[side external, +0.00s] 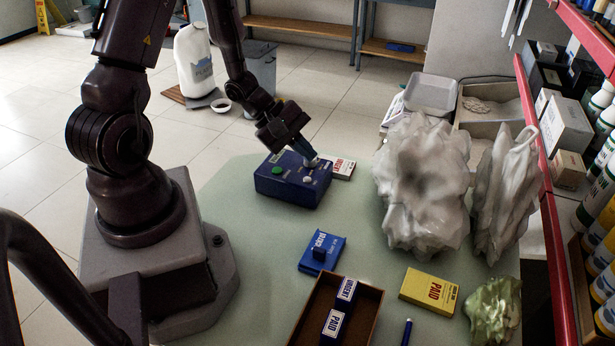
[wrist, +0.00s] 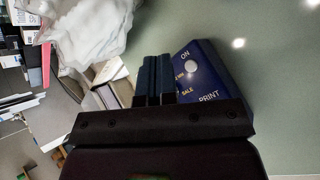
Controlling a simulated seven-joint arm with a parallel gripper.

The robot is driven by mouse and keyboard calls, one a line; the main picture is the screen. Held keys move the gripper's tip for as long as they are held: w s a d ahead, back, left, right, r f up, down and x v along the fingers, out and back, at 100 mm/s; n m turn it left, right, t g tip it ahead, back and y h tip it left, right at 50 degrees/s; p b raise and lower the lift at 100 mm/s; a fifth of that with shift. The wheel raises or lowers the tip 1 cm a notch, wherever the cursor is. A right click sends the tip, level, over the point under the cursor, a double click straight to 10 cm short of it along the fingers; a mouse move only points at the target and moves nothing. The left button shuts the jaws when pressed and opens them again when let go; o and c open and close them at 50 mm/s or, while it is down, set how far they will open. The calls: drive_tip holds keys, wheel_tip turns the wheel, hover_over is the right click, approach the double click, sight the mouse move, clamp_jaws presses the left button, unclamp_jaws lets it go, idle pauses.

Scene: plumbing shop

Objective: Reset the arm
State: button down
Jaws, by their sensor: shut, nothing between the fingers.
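My gripper (side external: 313,161) is shut and empty, with its fingers pointing down at the top of a dark blue control box (side external: 290,190). The box has a green button on the left and a light knob near my fingertips. I cannot tell whether the fingertips touch the knob. In the wrist view, my two closed fingers (wrist: 155,62) lie side by side over the left part of the box (wrist: 215,72), hiding some of it. Its visible lettering reads "ON", "SALE" and "PRINT", with a white round button.
A white-and-red box (side external: 344,169) stands behind the control box. A red shelf (side external: 545,160) borders the right.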

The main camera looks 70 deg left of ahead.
drive_tip(key=shift+r, duration=1.25)
drive_tip(key=d+r+m+g, duration=0.1)
drive_tip(key=d+r+m, duration=1.05)
drive_tip(key=r, duration=0.25)
drive_tip(key=s+d+r+m+g+y, duration=0.1)
drive_tip(key=s+d+r+m, duration=0.3)
drive_tip(key=s+r+m, duration=0.2)
drive_tip(key=s+a+m+y, duration=0.1)
drive_tip(key=s+a+y, duration=0.3)
drive_tip(key=a, duration=0.1)
drive_tip(key=shift+a+r+m+y, duration=0.15)
drive_tip(key=shift+r+m+y, duration=0.2)
drive_tip(key=shift+r+y, duration=0.05)
